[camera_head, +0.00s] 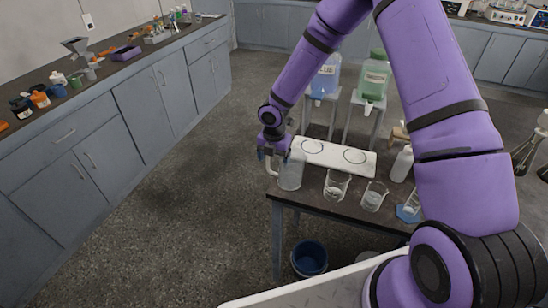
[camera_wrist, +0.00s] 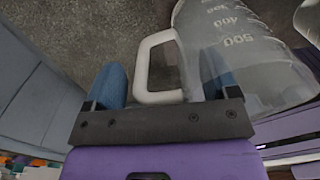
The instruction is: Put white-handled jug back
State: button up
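The clear jug (camera_head: 291,173) stands upright at the left front corner of the dark bench, partly off the left end of the white mat (camera_head: 362,168). Its white handle (camera_head: 271,166) points left. In the wrist view the jug (camera_wrist: 240,50) has white volume marks and lies to the right, with its handle (camera_wrist: 139,68) in front of my gripper (camera_wrist: 162,80). My gripper (camera_head: 270,153) is at the handle, in the head view just above it. Its blue fingers are spread, with the handle partly between them. I cannot tell if either finger touches it.
Two beakers (camera_head: 337,185) (camera_head: 374,197) and a white bottle (camera_head: 402,164) stand right of the jug. Blue (camera_head: 326,78) and green (camera_head: 375,77) containers stand on raised stands behind. The mat bears two circles. A blue bucket (camera_head: 310,258) is on the floor. Floor left of the bench is clear.

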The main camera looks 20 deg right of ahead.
jog(key=shift+r, duration=0.1)
jog(key=s+d+r+m+h, duration=0.1)
jog(key=s+d+r+m, duration=0.15)
jog(key=r, duration=0.55)
jog(key=s+d+r+m+t, duration=0.1)
jog(key=s+r+m, duration=0.15)
jog(key=r, duration=0.65)
jog(key=s+d+r+m+h, duration=0.1)
jog(key=d+r+m, duration=0.15)
jog(key=r, duration=0.55)
jog(key=s+d+r+m+t, duration=0.1)
jog(key=s+r+m, duration=0.4)
jog(key=s+m, duration=0.2)
jog(key=s+d+r+m+t+y, duration=0.1)
jog(key=s+d+r+m, duration=0.1)
jog(key=s+r+m, duration=0.4)
jog(key=s+d+r+m+t+y, duration=0.1)
jog(key=s+r+m, duration=0.4)
jog(key=s, duration=0.8)
jog(key=shift+s+d+r+m+t, duration=0.4)
jog(key=shift+d+m+t, duration=0.3)
jog(key=shift+m, duration=0.85)
